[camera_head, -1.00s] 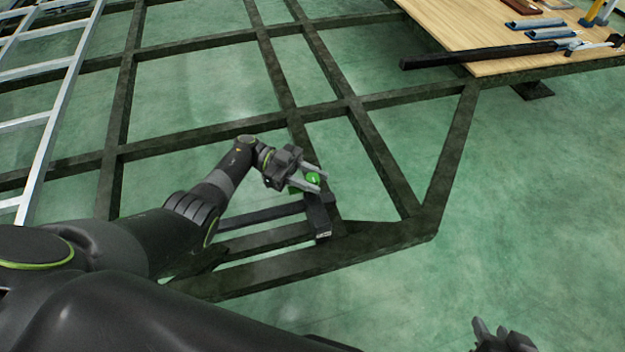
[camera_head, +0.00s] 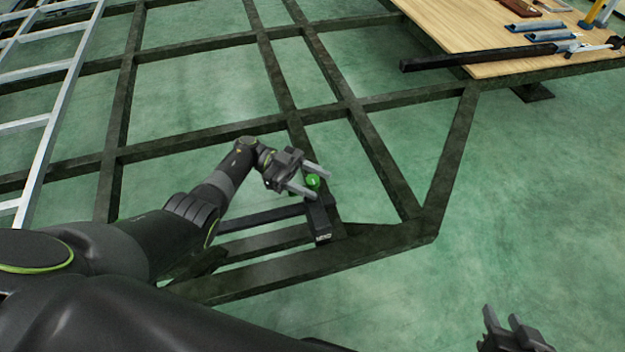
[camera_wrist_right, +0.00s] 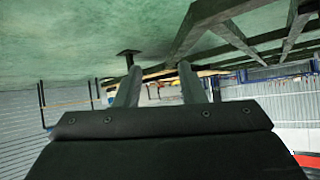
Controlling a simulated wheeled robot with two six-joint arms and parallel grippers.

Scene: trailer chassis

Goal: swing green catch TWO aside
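The green catch is a round green knob (camera_head: 313,182) on a short dark block (camera_head: 318,216) at the frame's near corner. A pale label on the block's near end is too small to read. My left gripper (camera_head: 321,184) is at the knob, with one finger on its far side and one on its near side. Its fingers are spread, and I cannot tell whether either touches the knob. My right gripper (camera_head: 502,316) is at the lower right, away from the catch. In the right wrist view its two fingers (camera_wrist_right: 159,72) stand apart with nothing between them.
The dark trailer frame (camera_head: 400,240) spreads around the catch, with open gaps over green floor. A silver ladder (camera_head: 45,150) lies at left. A wooden board (camera_head: 470,35) at upper right carries a black bar (camera_head: 480,56) and tools. The floor at right is clear.

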